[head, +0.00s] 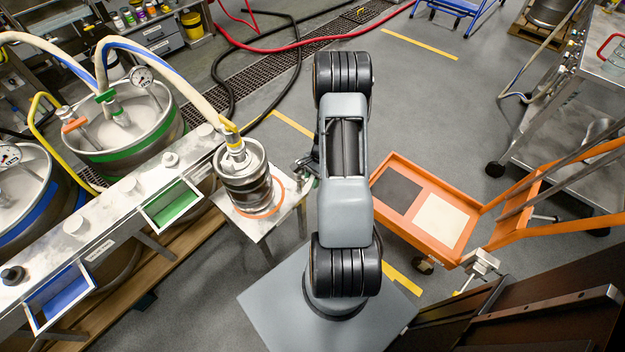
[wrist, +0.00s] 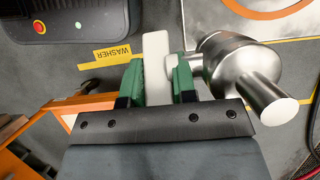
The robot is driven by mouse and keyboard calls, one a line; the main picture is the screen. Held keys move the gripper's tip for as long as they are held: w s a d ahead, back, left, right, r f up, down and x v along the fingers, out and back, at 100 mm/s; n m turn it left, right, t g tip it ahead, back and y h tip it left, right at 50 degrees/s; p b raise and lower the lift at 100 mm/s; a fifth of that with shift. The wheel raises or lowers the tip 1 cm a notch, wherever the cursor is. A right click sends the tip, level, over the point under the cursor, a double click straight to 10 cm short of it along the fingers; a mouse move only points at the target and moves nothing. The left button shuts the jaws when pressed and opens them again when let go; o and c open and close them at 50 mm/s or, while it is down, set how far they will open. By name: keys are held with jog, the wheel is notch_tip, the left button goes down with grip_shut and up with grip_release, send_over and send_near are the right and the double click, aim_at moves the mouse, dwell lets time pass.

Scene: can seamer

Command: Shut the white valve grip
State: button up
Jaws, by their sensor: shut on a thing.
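The white valve grip (wrist: 157,60) is a flat pale bar in the wrist view. It stands upright in that picture, beside a shiny metal valve body (wrist: 225,60) with a short pipe pointing to the lower right. A short metal stem on the valve body reaches toward the grip. My gripper (wrist: 158,82) has green finger pads, one on each side of the grip, shut on it. The grip's lower end is hidden behind the gripper. In the head view my gripper (head: 308,166) is mostly hidden by my arm, and the grip cannot be made out.
A small metal stand (head: 266,222) with an orange ring holds a small keg (head: 246,190), left of my gripper. An orange cart (head: 466,250) is on the right. A bench with green and blue bins (head: 172,205) is on the left. A WASHER floor label (wrist: 113,52) shows.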

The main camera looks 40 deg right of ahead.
jog(key=y, duration=0.1)
jog(key=y+b, duration=0.1)
jog(key=y, duration=0.1)
jog(key=g+y+b, duration=0.1)
jog(key=y, duration=0.1)
jog(key=shift+f, duration=0.35)
jog(key=shift+a+g+y+b, duration=0.1)
jog(key=shift+g+y+b, duration=0.2)
jog(key=shift+y+b, duration=1.25)
jog(key=shift+y, duration=0.35)
jog(key=o, duration=0.6)
jog(key=shift+o, duration=0.2)
jog(key=shift+r, duration=0.1)
jog(key=v, duration=1.3)
jog(key=shift+d, duration=0.35)
